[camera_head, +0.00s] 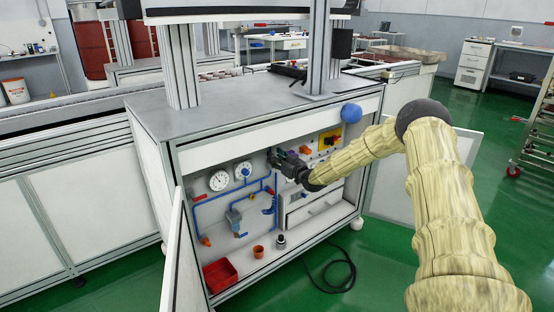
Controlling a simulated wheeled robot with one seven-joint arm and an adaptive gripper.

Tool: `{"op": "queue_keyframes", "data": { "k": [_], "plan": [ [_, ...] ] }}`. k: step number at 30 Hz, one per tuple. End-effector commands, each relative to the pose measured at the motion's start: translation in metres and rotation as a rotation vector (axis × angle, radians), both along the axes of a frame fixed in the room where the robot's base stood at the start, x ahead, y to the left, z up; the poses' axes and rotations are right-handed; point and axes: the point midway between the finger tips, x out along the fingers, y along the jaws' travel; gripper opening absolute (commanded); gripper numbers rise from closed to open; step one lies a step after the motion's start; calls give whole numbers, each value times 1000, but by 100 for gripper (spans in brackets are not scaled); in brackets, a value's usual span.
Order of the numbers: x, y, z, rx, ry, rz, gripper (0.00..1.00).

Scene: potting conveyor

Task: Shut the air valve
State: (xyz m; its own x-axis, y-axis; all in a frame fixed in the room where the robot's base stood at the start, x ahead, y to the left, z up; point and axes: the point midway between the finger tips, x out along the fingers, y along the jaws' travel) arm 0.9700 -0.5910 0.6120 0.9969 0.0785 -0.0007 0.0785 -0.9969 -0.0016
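Blue air piping (230,190) runs on the back panel inside the open cabinet, with two white round gauges (219,181) above it. A small orange fitting (205,241) sits at the lower left end of the piping. A red part (270,191) and a blue part (269,210) sit on its right side. Which of these is the air valve's handle, and how it is turned, I cannot tell. My gripper (276,158) is inside the cabinet's upper opening, right of the gauges and above the right side of the piping. Its fingers are dark and small, and I see nothing held.
A yellow panel with a dark switch (331,139) and an orange knob (305,150) are right of my gripper. A red bin (220,276), an orange cup (258,252) and a grey box unit (312,207) are lower down. Open doors (182,262) flank the cabinet. A black cable (338,273) lies on the floor.

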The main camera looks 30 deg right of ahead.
Motion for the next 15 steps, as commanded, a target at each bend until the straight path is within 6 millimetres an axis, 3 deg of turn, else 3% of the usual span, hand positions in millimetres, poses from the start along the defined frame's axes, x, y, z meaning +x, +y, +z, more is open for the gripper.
{"op": "queue_keyframes", "data": {
  "k": [5,11,15],
  "plan": [
    [0,0,0,0,0,0,35],
    [0,-1,0,0,0,-1,0],
    [-1,-1,0,-1,0,-1,0]
  ]
}}
